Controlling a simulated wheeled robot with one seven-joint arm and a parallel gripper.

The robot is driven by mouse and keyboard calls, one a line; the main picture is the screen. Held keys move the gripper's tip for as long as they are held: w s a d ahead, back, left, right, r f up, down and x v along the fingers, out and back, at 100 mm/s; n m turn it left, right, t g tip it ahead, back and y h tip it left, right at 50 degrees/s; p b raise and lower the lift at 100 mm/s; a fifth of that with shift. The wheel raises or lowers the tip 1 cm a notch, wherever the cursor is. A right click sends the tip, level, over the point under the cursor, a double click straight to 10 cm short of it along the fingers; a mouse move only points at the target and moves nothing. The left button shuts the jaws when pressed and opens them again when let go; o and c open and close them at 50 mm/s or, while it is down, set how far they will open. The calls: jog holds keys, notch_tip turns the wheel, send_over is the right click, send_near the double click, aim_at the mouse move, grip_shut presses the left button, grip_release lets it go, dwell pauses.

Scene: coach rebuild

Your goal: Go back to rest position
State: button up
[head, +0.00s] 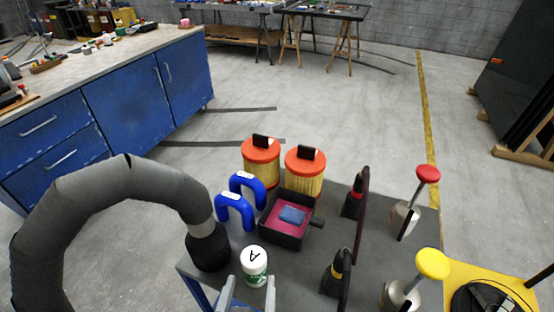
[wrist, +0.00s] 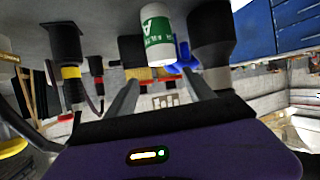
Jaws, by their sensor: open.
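My gripper (head: 246,293) is at the bottom of the head view, its two fingers apart. A white and green container marked "A" (head: 254,266) stands on the dark grey table just beyond the fingertips. In the wrist view the picture is upside down; the container (wrist: 158,35) shows beyond and between the open fingers of my gripper (wrist: 165,88). I see nothing held between the fingers. Whether the fingers touch the container I cannot tell.
The dark table (head: 290,262) also holds two blue-handled items (head: 235,212), orange-lidded yellow canisters (head: 261,166), a dark tray (head: 284,236) with a blue cloth, and red and yellow-topped pumps (head: 428,176). A thick grey hose (head: 120,180) arches at left. Blue cabinets (head: 120,125) stand behind.

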jog(key=s+d+r+t, duration=0.1)
jog(key=s+d+r, duration=0.2)
jog(key=s+d, duration=2)
jog(key=shift+s+d+t, duration=0.35)
jog(key=shift+d+t, duration=0.05)
jog(key=shift+d, duration=0.7)
